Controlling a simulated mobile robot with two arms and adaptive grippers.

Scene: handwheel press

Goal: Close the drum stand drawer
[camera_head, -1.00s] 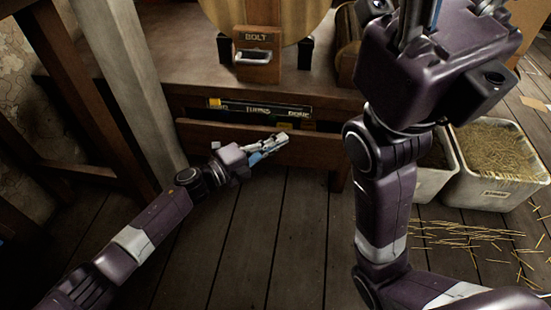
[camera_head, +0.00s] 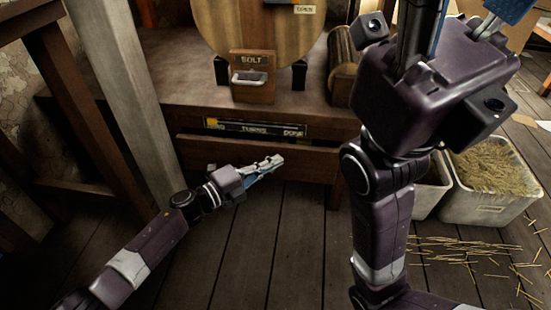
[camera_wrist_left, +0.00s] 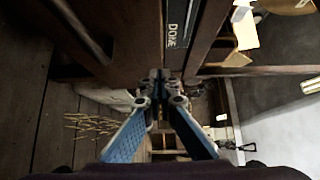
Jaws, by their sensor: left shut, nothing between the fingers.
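The drum stand (camera_head: 140,75) is a brown wooden bench carrying a round wooden drum (camera_head: 255,30). Its drawer (camera_head: 240,152) has a plain wooden front below a dark label strip reading "TURNS" and "DONE". The front sits close to the stand, with a narrow dark gap along its top. My left gripper (camera_head: 277,162) is shut and empty before the drawer front. Whether it touches is unclear. In the left wrist view its fingertips (camera_wrist_left: 160,76) are together beside the drawer's wood. My right gripper (camera_head: 470,25) is raised at upper right, fingers spread, tips cut off.
A "BOLT" box with a handle (camera_head: 252,78) stands on the bench before the drum. A grey post (camera_head: 125,90) stands at left. The floor before the drawer is clear.

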